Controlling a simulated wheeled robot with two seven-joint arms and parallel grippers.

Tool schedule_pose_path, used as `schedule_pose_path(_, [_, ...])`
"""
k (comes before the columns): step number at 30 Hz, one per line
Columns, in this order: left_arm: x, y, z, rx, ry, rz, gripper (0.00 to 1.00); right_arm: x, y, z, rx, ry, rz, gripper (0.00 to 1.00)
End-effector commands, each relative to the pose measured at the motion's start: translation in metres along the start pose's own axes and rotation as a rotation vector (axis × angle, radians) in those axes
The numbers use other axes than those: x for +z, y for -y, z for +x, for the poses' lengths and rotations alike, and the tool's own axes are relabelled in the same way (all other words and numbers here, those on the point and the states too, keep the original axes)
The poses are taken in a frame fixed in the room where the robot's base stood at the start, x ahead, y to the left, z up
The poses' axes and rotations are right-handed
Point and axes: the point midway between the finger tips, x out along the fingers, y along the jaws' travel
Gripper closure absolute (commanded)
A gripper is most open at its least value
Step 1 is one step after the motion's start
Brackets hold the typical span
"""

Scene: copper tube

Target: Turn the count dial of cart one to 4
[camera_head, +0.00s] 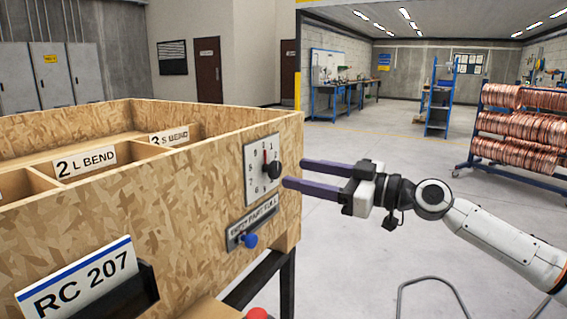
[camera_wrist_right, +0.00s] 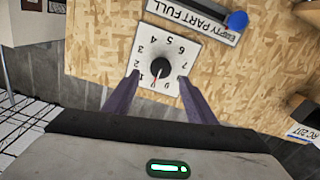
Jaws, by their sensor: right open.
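The count dial is a white square plate (camera_head: 253,185) with a black knob (camera_head: 273,169) on the wooden cart's (camera_head: 190,205) side panel. In the wrist view, the plate (camera_wrist_right: 147,36) appears upside down, and the knob (camera_wrist_right: 159,66) has a thin red pointer near the 0, beside the 1. My right gripper (camera_head: 294,174) is open, with its two purple fingers pointing at the dial. In the wrist view the fingertips (camera_wrist_right: 158,78) lie on either side of the knob, apart from it. Whether they reach to its depth is unclear. My left gripper is out of view.
An EMPTY/PART/FULL selector with a blue knob (camera_head: 249,240) sits just below the dial. An RC 207 card (camera_head: 78,284) is in a black holder nearby. A red button top (camera_head: 257,313) shows at the bottom.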

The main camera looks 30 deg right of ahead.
Motion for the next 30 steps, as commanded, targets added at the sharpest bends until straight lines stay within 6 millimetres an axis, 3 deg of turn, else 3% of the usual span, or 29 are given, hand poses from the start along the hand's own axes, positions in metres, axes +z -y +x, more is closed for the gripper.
schedule_pose_path(1, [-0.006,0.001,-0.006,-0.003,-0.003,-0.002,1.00,-0.006,-0.001,0.006,0.000,-0.004,0.000,0.49])
schedule_pose_path(12, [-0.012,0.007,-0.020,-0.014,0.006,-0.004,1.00,-0.003,0.000,0.047,-0.001,-0.002,0.002,0.49])
schedule_pose_path(24, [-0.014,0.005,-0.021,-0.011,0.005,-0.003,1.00,0.001,0.001,0.054,-0.001,0.001,-0.001,0.49])
schedule_pose_path(30, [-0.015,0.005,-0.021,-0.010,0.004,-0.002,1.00,0.001,0.001,0.054,-0.001,0.001,-0.001,0.81])
